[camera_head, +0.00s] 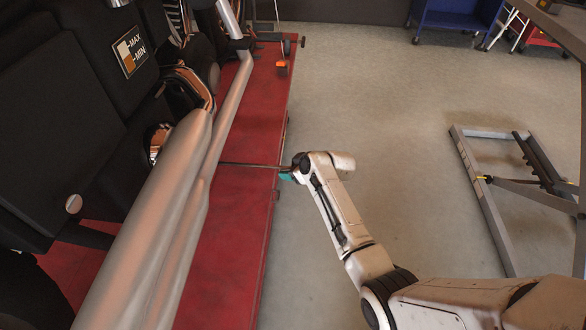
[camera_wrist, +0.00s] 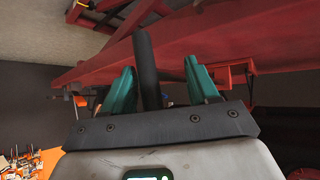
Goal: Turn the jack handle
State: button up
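The jack handle is a dark round bar (camera_wrist: 147,65) that stands between my gripper's fingers in the wrist view. In the head view a thin dark rod (camera_head: 250,165), probably the same handle, runs across the red lift platform (camera_head: 225,235) to its right edge, ending at my gripper (camera_head: 286,176). In the wrist view my gripper (camera_wrist: 161,88) has its two teal fingers spread wide, with gaps on both sides of the bar. The bar is nearer the left finger. I cannot tell how deep it sits between them. My wrist partly hides the rod's end in the head view.
A motorcycle with long silver pipes (camera_head: 150,230) stands on the platform at left. A grey metal frame (camera_head: 480,185) is on the floor at right. A blue cart (camera_head: 455,15) stands at the back. The concrete floor (camera_head: 400,110) between is clear.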

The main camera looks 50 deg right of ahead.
jog(key=shift+o, duration=0.2)
jog(key=shift+s+d+f, duration=0.1)
jog(key=shift+s, duration=0.05)
jog(key=shift+s, duration=0.1)
jog(key=p+v, duration=0.2)
jog(key=v, duration=0.8)
jog(key=shift+r+p, duration=0.3)
jog(key=shift+p, duration=0.05)
jog(key=shift+s, duration=0.15)
jog(key=s+a+r+g+y+p, duration=0.1)
jog(key=s+a+r+g+p, duration=0.3)
jog(key=s+a+p, duration=0.5)
jog(key=s+a+r+g+p, duration=0.1)
jog(key=s+a+r, duration=0.1)
jog(key=s, duration=0.3)
jog(key=s+a+r+m+g, duration=0.1)
jog(key=s+a+r+g, duration=0.1)
jog(key=s, duration=0.3)
jog(key=s+a+r+g+h+p, duration=0.1)
jog(key=s+a+r, duration=0.2)
jog(key=s, duration=0.3)
jog(key=shift+a+r+m+g+p, duration=0.3)
jog(key=shift+a+g+p, duration=0.1)
jog(key=shift+a, duration=0.4)
